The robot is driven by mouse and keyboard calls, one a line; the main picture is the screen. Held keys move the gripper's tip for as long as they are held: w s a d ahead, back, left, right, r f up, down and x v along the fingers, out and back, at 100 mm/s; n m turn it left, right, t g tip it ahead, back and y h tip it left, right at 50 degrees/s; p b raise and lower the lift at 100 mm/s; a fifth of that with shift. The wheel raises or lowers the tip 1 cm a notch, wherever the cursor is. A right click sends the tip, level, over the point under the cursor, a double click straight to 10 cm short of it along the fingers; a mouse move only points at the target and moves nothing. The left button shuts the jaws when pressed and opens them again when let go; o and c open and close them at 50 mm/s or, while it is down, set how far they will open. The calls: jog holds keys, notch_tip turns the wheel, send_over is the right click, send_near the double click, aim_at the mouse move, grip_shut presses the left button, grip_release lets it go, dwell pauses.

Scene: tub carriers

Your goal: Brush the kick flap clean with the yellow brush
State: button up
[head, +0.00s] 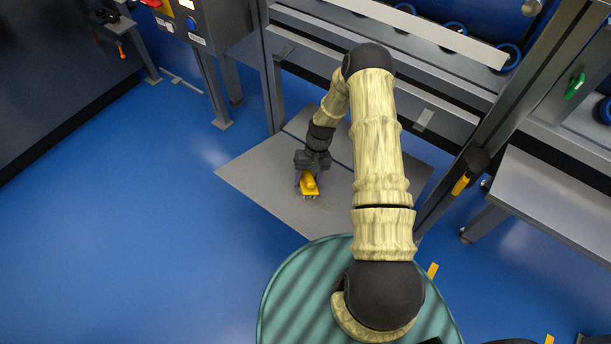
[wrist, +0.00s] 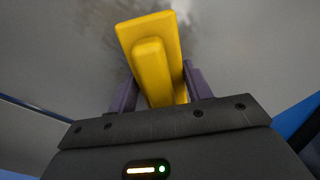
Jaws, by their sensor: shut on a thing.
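The yellow brush (head: 309,187) is held in my gripper (head: 309,178), low over the grey kick flap (head: 260,180). In the wrist view the yellow brush (wrist: 150,45) sits between the two purple fingers of my gripper (wrist: 157,88), which are shut on its grip. The kick flap (wrist: 60,50) fills most of the wrist view behind the brush. A dark smudge shows on the flap around the brush's far end. In the head view the bristles point down at the flap; I cannot tell whether they touch it. My arm hides the flap's right part.
A steel frame with rollers (head: 450,75) rises behind the flap. A control box (head: 205,25) with buttons stands on a post at the upper left. A steel bench (head: 550,200) is at the right. The blue floor (head: 140,220) to the left is clear.

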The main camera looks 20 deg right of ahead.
aim_at(322, 198)
jog(key=shift+s, duration=0.1)
jog(key=shift+s+d+r+p, duration=0.1)
jog(key=shift+s+d+p, duration=0.9)
jog(key=shift+s, duration=0.3)
jog(key=shift+d, duration=0.1)
jog(key=shift+s, duration=0.1)
jog(key=shift+s+d+f+p, duration=0.1)
jog(key=shift+s+d+p, duration=0.2)
jog(key=shift+s+d, duration=0.3)
jog(key=shift+s+d+f+p, duration=0.1)
jog(key=shift+s+d+p, duration=0.25)
jog(key=shift+s, duration=0.45)
jog(key=shift+s+d+p, duration=0.65)
jog(key=shift+s+d, duration=0.5)
jog(key=shift+s, duration=0.25)
jog(key=shift+r, duration=0.1)
